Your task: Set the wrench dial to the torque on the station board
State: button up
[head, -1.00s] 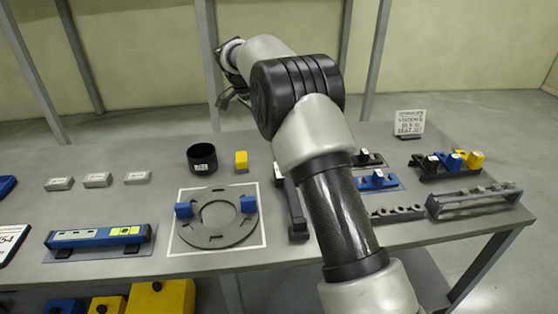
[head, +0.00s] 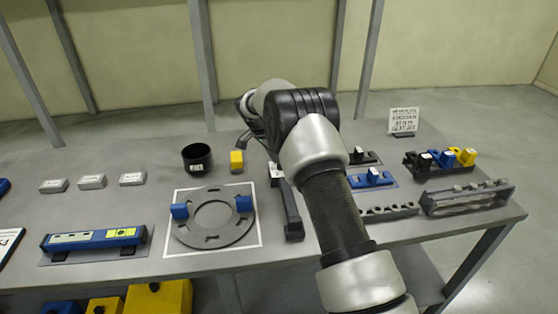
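The station board (head: 404,121) is a small white card with dark lettering, standing at the back right of the table; its text is too blurred to read. A long black tool (head: 291,212), probably the wrench, lies beside the turret plate, partly hidden by my arm. A small pale block (head: 276,172) is at its far end; I cannot make out a dial. My gripper (head: 245,140) is low behind the yellow block, near the table's back, partly hidden by my wrist. Its finger opening is not clear, and I see nothing held.
The grey ring plate (head: 212,237) with two blue blocks lies in a white square. A black cup (head: 198,157) and yellow block (head: 236,161) stand behind it. A blue level-like device (head: 95,239) is left. Holders (head: 468,197) and coloured blocks (head: 466,157) fill the right.

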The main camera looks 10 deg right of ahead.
jog(key=shift+c, duration=0.5)
jog(key=c, duration=1)
jog(key=shift+o, duration=0.2)
